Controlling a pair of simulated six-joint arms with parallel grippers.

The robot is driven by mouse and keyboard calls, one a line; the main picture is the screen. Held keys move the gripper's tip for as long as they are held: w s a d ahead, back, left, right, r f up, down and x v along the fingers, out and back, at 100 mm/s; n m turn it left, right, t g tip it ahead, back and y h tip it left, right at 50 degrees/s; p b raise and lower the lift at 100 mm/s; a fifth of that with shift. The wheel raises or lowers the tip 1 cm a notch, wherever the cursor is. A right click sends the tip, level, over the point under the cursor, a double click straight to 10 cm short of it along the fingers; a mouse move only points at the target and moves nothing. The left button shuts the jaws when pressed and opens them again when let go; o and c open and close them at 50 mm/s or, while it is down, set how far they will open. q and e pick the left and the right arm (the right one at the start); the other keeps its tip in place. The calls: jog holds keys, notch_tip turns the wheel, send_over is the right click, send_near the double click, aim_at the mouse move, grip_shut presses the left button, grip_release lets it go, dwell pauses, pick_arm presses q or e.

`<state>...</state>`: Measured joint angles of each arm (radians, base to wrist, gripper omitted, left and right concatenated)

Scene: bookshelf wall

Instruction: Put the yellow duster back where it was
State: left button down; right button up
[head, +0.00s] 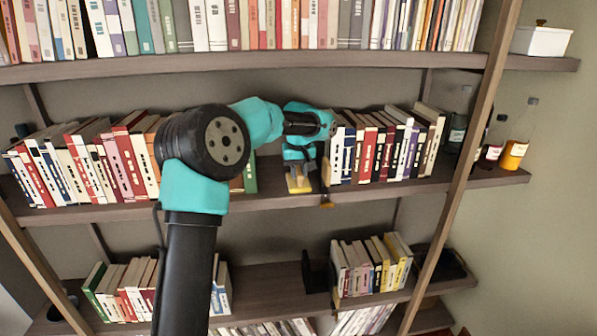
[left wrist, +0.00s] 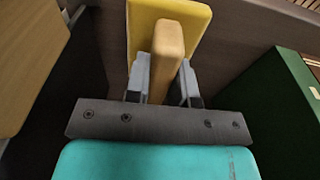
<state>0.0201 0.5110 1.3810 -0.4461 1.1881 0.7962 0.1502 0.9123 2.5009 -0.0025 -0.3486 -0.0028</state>
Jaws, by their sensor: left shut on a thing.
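The yellow duster (head: 299,184) is at the middle shelf, in the gap between two groups of books, with its yellow side low near the shelf's front edge. In the left wrist view it shows as a yellow block (left wrist: 142,18) with a tan handle (left wrist: 168,42). My left gripper (head: 299,166) is shut on the tan handle, one grey finger on each side. Whether the duster touches the shelf board cannot be told. My right gripper is in neither view.
Books (head: 380,145) stand right of the gap, and a green book (head: 250,174) stands at its left. A dark, thin item with a brown end (head: 327,203) is at the shelf edge beside the duster. Bottles (head: 516,143) stand far right. My left arm hides part of the left books.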

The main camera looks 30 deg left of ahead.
aim_at(299, 171)
pick_arm(q)
jog(key=c, duration=1)
grip_release()
jog(key=shift+f, duration=0.1)
jog(key=shift+s+d+r, duration=0.15)
jog(key=shift+s+r, duration=0.05)
jog(key=shift+r, duration=1.75)
jog(key=shift+s+d+r, duration=0.1)
jog(key=shift+s+r, duration=0.05)
jog(key=shift+r, duration=1.8)
